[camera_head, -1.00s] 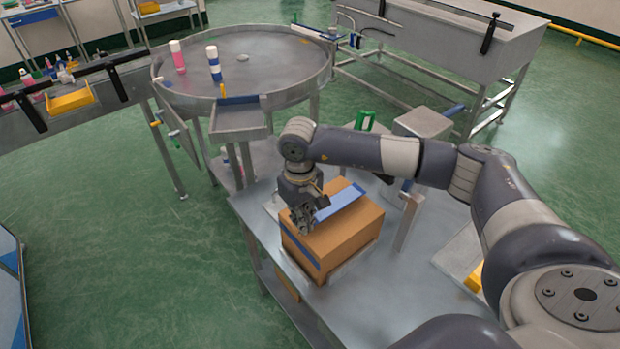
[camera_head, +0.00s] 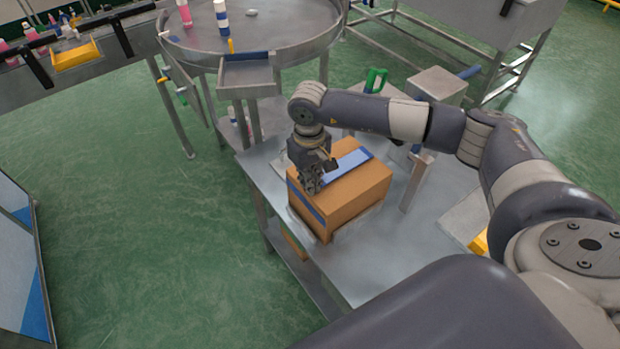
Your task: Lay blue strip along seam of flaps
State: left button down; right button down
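A closed brown cardboard box (camera_head: 350,200) sits on the metal table. A blue strip (camera_head: 350,163) lies along the top of the box, running from the far edge toward my gripper. A darker blue band (camera_head: 306,205) shows on the box's left side face. My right gripper (camera_head: 312,188) points down at the near left end of the strip, at or just above the box's top edge. Its fingers are small and dark here, and I cannot tell whether they are shut or touch the strip. My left gripper is not in view.
The metal table (camera_head: 375,263) has bare room in front of the box. A green-handled tool (camera_head: 375,80) and a grey block-shaped device (camera_head: 436,85) stand behind it. A round table (camera_head: 280,25) with bottles is at the back left.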

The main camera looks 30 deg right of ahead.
jog(key=c, duration=2)
grip_release()
jog(key=shift+c, duration=0.2)
jog(key=o, duration=0.3)
jog(key=shift+r, duration=0.1)
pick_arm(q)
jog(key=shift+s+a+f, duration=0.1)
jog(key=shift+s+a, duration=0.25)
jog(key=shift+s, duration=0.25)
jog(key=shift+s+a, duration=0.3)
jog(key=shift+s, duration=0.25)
pick_arm(e)
notch_tip(320, 180, up, 12)
jog(key=shift+a+f, duration=0.1)
jog(key=shift+f, duration=0.1)
